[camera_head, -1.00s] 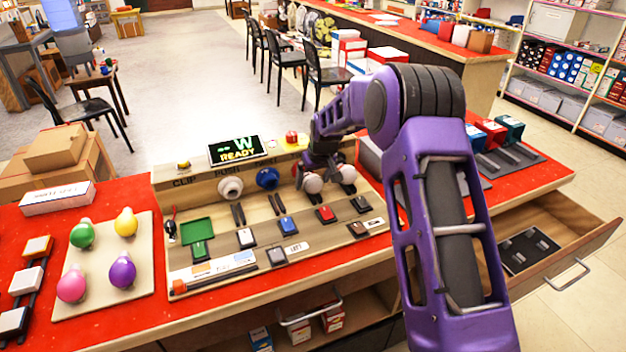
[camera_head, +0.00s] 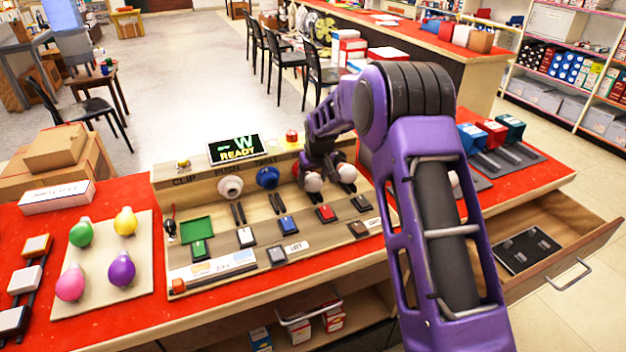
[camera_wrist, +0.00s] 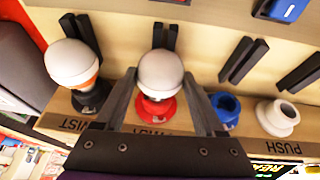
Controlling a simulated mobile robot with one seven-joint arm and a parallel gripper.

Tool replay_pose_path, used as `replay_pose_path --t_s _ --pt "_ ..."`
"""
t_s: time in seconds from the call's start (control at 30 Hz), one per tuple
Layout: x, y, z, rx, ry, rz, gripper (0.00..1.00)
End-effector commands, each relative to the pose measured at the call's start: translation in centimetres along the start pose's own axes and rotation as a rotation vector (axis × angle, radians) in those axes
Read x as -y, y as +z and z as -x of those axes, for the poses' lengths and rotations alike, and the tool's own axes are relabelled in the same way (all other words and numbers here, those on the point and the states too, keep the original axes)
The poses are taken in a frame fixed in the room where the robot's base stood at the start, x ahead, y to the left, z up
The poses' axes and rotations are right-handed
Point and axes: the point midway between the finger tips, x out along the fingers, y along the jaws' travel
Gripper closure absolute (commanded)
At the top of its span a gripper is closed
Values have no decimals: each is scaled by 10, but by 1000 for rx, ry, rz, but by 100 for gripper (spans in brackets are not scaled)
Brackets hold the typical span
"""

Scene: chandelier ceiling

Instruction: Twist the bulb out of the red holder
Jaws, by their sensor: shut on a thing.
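In the wrist view the white round bulb (camera_wrist: 160,72) sits between the two fingers of my gripper (camera_wrist: 159,80), which is shut on it. The red holder (camera_wrist: 157,107) shows directly behind the bulb. Whether the bulb's base is still in the holder is hidden. In the head view my gripper (camera_head: 320,168) is at the back right of the wooden panel, with the bulb (camera_head: 313,183) at its tip; the red holder is hidden there.
A second white bulb (camera_wrist: 72,65) in a dark holder stands close beside one finger. A blue socket (camera_wrist: 226,108) and a white socket (camera_wrist: 278,117) are on the other side. Dark prongs (camera_wrist: 165,36) stick out near the bulb. A pad of coloured bulbs (camera_head: 142,290) lies far left.

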Motion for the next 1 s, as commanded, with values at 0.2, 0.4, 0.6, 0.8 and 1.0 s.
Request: replay_pose_path --t_s 0.2,0.4,0.6,0.8,1.0 --pt "1 1 -1 0 26 11 83" --pt "0 1 -1 2 44 19 83" --pt "1 2 -1 3 61 26 83" --pt "1 2 -2 3 79 33 83" --pt "1 2 -1 3 96 40 83"
